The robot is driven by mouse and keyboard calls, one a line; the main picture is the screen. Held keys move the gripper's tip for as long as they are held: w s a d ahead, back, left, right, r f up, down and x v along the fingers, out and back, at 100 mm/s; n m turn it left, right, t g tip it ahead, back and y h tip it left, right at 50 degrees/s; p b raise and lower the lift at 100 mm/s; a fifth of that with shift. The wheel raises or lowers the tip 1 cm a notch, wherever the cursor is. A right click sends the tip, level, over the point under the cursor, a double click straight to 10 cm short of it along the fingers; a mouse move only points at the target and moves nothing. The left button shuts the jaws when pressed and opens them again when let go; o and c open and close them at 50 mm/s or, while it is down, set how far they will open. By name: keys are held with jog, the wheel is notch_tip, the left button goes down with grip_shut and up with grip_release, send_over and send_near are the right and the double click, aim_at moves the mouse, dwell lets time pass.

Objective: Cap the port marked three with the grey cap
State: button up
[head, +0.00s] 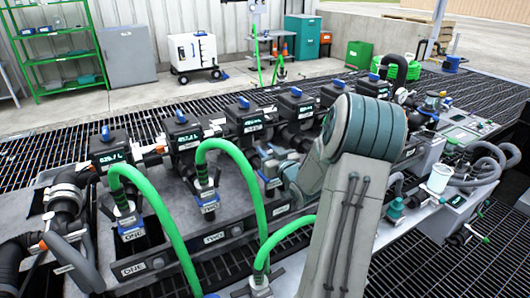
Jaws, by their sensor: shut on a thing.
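The port marked three (271,182) is the third stub along the manifold, with a small blue-and-white tag; its lettering is too small to read. My gripper (268,158) shows small at the end of my arm, just above and beside this port. It is shut. The grey cap in it is not clearly made out against the grey metal, and I cannot tell whether it touches the port. Port one (130,228) and port two (207,200) each have a green hose on top.
Green hoses (165,215) arch in front of the manifold, left of my arm. Black valve bodies with blue tops (183,133) line the back. Grey hoses and a white-topped cup (439,178) stand at right. Dark grating (35,150) surrounds the bench.

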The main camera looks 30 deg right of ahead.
jog(key=o, duration=1.1)
jog(key=shift+s, duration=0.1)
jog(key=s, duration=0.9)
jog(key=s+p, duration=0.1)
jog(key=s, duration=0.3)
jog(key=shift+s+a, duration=0.35)
jog(key=shift+a, duration=0.05)
